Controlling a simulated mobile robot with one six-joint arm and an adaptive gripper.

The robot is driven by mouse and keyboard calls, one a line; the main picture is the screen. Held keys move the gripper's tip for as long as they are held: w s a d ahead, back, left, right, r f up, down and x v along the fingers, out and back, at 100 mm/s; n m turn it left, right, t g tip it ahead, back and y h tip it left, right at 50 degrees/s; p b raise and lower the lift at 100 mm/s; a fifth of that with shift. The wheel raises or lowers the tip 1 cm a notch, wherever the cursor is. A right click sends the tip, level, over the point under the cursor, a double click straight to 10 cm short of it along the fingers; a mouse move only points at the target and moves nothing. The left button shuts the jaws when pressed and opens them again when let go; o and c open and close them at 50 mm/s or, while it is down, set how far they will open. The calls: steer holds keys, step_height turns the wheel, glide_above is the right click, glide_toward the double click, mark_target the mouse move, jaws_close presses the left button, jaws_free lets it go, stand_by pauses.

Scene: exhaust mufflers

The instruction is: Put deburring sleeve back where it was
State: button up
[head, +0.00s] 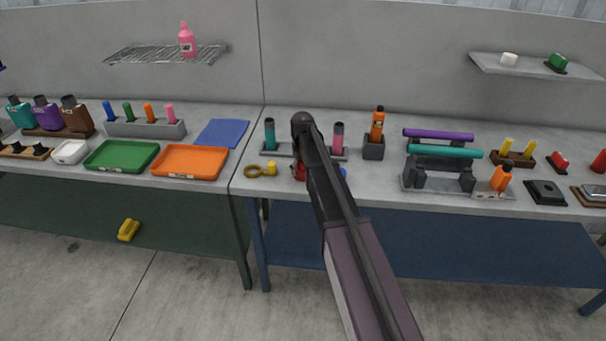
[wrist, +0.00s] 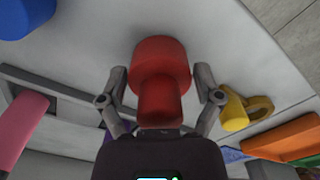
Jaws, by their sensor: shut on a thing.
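My gripper (wrist: 162,88) is shut on a red stepped round piece (wrist: 160,70), wide at one end and narrower toward my palm. It seems to be the deburring sleeve; no label on it shows. In the head view only a bit of the red piece (head: 299,172) shows beside my arm, over the front of the right bench; I cannot tell if it touches the bench. Just behind is a grey rack (head: 275,153) with a teal piece (head: 270,134) at its left and a pink piece (head: 338,139) at its right. My arm hides the rack's middle.
A yellow ring-ended piece (head: 262,170) lies left of my gripper, and a blue thing (head: 344,172) partly shows at its right. An orange bottle (head: 377,126) stands in a dark block behind right. An orange tray (head: 190,162) is on the left bench (head: 233,119).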

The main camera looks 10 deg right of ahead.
steer(key=shift+f, duration=0.15)
steer(key=shift+f, duration=0.15)
steer(key=o, duration=0.9)
steer(key=shift+r, duration=0.2)
step_height(320, 180, up, 12)
steer(key=p, duration=1.2)
stand_by(0.5)
steer(key=s+m, duration=0.1)
steer(key=s, duration=0.8)
steer(key=s+m, duration=0.1)
steer(key=s, duration=0.9)
steer(key=s+m, duration=0.1)
steer(key=s, duration=0.8)
steer(key=shift+s+d+m, duration=0.1)
steer(key=shift+s+m, duration=0.15)
steer(key=shift+m, duration=0.05)
